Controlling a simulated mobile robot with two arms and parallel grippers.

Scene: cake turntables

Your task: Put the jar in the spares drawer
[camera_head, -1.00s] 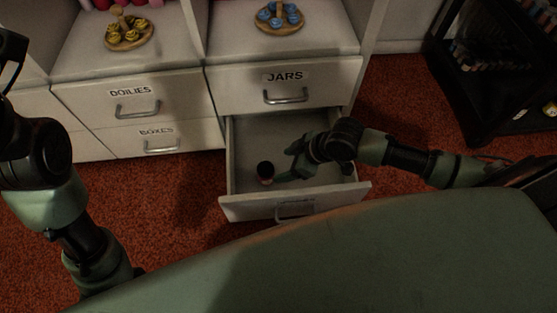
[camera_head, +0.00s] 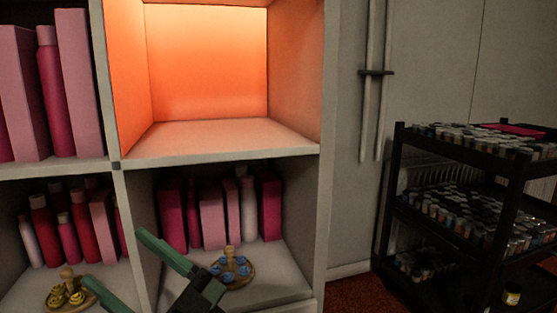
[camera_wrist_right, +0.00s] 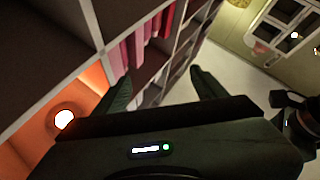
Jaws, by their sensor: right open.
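A small dark jar with a yellow label (camera_head: 511,293) stands low at the right, by the bottom of the black cart; I cannot tell whether it is the task's jar. The drawers are out of view now, so the spares drawer and its contents are hidden. My right gripper (camera_head: 114,259) is open and empty, in front of the lower shelf compartments at the bottom of the head view. Its two spread fingers also show in the right wrist view (camera_wrist_right: 160,73), with nothing between them. My left gripper is out of view.
A white shelf unit (camera_head: 325,230) has an orange-lit empty compartment (camera_head: 210,75) and pink boxes and bottles below. Turntables with blue items (camera_head: 232,268) and yellow items (camera_head: 66,292) stand low. A black cart (camera_head: 393,200) full of small jars stands right.

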